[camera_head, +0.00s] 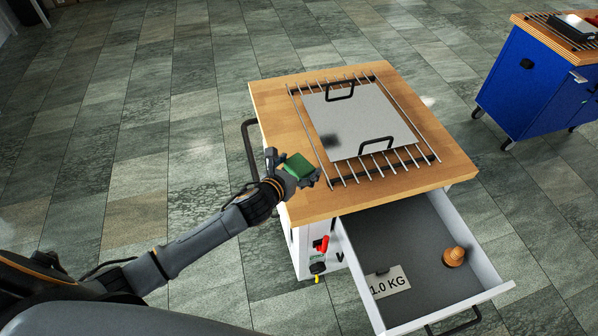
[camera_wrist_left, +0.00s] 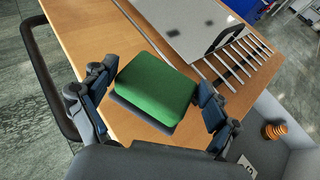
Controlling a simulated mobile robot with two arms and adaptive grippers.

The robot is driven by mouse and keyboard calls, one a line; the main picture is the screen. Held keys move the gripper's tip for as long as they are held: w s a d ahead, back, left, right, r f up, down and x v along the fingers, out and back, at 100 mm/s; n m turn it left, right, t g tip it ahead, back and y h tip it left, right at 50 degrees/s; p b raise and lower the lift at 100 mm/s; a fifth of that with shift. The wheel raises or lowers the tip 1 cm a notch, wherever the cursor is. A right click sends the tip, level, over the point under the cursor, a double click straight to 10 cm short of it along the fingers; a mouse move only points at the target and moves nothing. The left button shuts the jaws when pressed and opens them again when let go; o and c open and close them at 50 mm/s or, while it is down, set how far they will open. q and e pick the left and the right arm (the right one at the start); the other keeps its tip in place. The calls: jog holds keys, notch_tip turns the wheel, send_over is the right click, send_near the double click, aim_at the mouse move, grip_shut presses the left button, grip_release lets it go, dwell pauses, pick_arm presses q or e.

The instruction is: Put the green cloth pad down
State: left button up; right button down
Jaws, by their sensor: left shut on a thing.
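The green cloth pad (camera_head: 299,165) is a small block held in my left gripper (camera_head: 294,169), at the left edge of the wooden-topped cart. In the left wrist view the green pad (camera_wrist_left: 159,88) sits between the two fingers of the left gripper (camera_wrist_left: 153,97), with a darker grey layer or shadow under its lower edge. Wooden surface shows behind it. From these views I cannot tell how high the pad is above the top. My right gripper is not in view.
A metal plate (camera_head: 357,117) with two black handles lies on a rack of rods (camera_head: 423,152) on the wooden top (camera_head: 272,95). The open drawer (camera_head: 415,240) in front holds an orange-brown weight (camera_head: 454,257) and a "1.0 KG" label (camera_head: 388,283). A blue cart (camera_head: 530,82) stands at right.

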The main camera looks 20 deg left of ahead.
aim_at(299, 173)
pick_arm(q)
jog(key=shift+f, duration=1.65)
jog(key=o, duration=1)
jog(key=shift+c, duration=0.2)
jog(key=shift+r, duration=0.1)
jog(key=v, duration=1.2)
jog(key=shift+r, duration=0.1)
